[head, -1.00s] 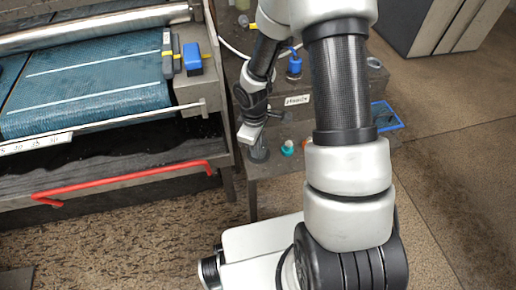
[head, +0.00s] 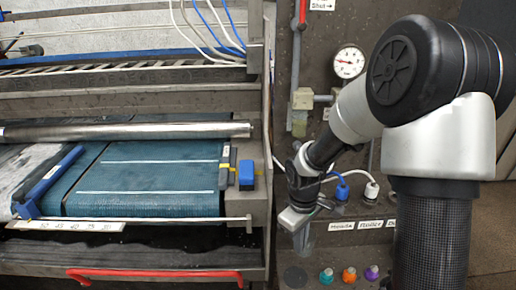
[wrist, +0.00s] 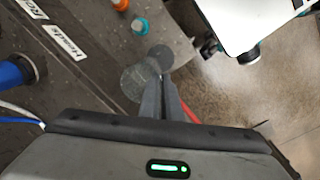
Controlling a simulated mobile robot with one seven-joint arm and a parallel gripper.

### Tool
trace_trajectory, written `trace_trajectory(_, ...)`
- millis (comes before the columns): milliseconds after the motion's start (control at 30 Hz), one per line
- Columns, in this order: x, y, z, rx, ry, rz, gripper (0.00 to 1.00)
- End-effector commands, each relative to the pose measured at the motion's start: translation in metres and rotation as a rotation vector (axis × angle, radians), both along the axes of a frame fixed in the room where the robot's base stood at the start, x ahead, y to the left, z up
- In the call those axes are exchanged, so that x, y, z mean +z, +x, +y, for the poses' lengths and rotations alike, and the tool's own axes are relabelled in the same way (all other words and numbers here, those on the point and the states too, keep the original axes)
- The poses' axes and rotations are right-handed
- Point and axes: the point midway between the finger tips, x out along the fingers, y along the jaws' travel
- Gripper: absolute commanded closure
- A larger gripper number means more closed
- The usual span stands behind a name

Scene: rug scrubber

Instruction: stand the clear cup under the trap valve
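The clear cup (head: 304,240) is a see-through grey cylinder just below my gripper (head: 300,216) in the head view. In the wrist view the cup (wrist: 136,84) shows as a translucent round shape at the fingertips, partly behind them. My gripper's fingers (wrist: 163,84) are close together and look shut on the cup's wall. A dark round disc (head: 295,277) lies on the bench below the cup; it also shows in the wrist view (wrist: 160,57). A pale fitting with a downward pipe (head: 298,120), possibly the trap valve, is on the back panel above my gripper.
Teal (head: 326,276), orange (head: 349,274) and purple (head: 372,272) capped items stand right of the disc. Blue (head: 342,190) and white (head: 371,190) hose plugs stand behind labels. A pressure gauge (head: 348,61) is on the panel. The machine with a red bar (head: 155,274) is left.

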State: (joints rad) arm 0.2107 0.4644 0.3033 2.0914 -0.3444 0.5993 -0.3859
Motion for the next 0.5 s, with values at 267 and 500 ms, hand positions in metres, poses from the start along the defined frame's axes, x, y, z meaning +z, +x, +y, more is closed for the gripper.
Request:
trace_trajectory(267,0.092,0.020,-0.008,-0.549,0.003,-0.015,1.00)
trace_trajectory(500,0.137,0.017,-0.007,-0.737,0.012,-0.002,1.00)
